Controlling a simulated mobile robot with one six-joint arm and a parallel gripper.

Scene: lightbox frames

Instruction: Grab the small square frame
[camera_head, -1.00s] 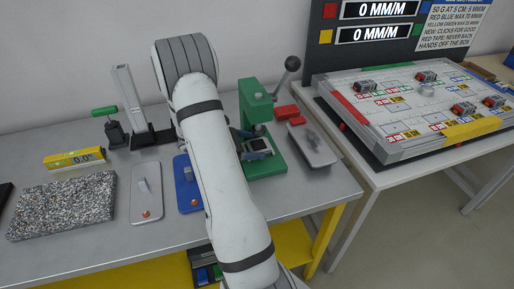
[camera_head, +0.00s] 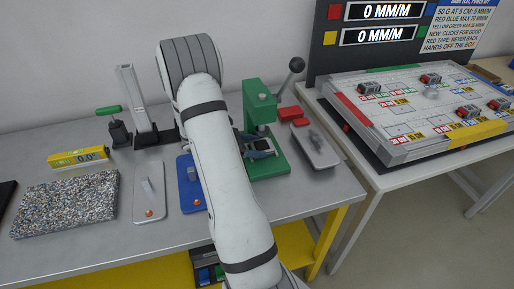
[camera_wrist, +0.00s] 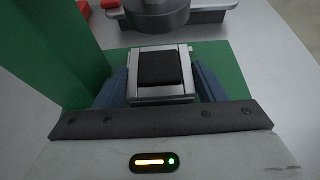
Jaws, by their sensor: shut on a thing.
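A small square frame (camera_wrist: 160,98), silver with a black middle, sits between the two blue fingers of my gripper (camera_wrist: 161,84) in the wrist view. The fingers press on its left and right sides. In the head view the frame (camera_head: 263,144) shows small and dark at the green press (camera_head: 266,170), over its green base. My gripper (camera_head: 260,150) there is partly hidden behind my white arm. I cannot tell whether the frame rests on the base or is lifted off it.
The green press column stands close on the left in the wrist view. A grey tray (camera_head: 322,158) and red blocks (camera_head: 291,114) lie to the right. Blue (camera_head: 186,172) and grey plates (camera_head: 146,206), a granite slab (camera_head: 65,203) and a yellow level (camera_head: 78,158) lie left.

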